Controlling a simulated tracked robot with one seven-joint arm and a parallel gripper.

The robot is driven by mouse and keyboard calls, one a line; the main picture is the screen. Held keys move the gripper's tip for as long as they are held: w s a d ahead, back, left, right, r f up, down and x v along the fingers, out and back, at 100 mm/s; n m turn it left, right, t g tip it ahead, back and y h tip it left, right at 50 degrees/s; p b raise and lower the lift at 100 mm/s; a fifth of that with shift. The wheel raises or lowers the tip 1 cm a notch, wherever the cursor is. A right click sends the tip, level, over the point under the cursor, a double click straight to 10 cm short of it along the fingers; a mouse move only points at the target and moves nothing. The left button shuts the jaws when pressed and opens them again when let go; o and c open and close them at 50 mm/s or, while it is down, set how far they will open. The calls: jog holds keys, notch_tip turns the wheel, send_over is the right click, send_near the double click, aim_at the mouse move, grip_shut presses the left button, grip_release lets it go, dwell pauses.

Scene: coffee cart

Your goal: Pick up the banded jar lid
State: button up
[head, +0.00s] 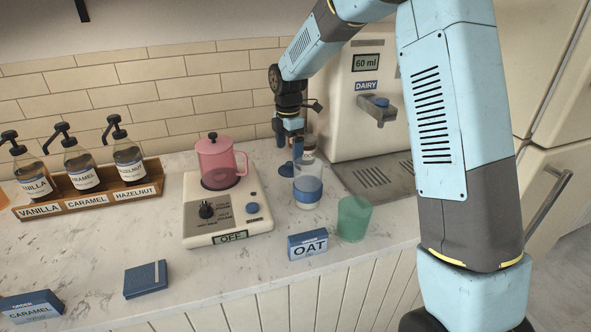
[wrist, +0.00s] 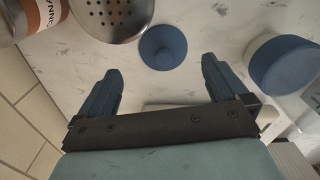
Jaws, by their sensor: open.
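The banded jar lid appears to be the small blue round piece with a raised centre in the wrist view (wrist: 163,47); a blue disc, likely the same, lies on the counter in the head view (head: 286,169). A clear jar with a wide blue band (head: 308,188) stands beside it, to its right. My gripper (head: 289,138) is above the counter behind the jar. In the wrist view its blue fingers (wrist: 160,84) are spread, with nothing between them, and the lid is beyond their tips.
A larger blue round thing (wrist: 285,66) is right of the fingers. A perforated metal piece (wrist: 112,14) and a labelled container (wrist: 38,14) are at upper left. The dairy machine (head: 358,125) stands right of my gripper. A pink pitcher (head: 217,163), green cup (head: 354,217) and oat box (head: 308,244) stand nearby.

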aim_at(289, 167)
jog(key=shift+f, duration=2.75)
jog(key=shift+c, duration=0.3)
jog(key=c, duration=1)
jog(key=shift+o, duration=0.2)
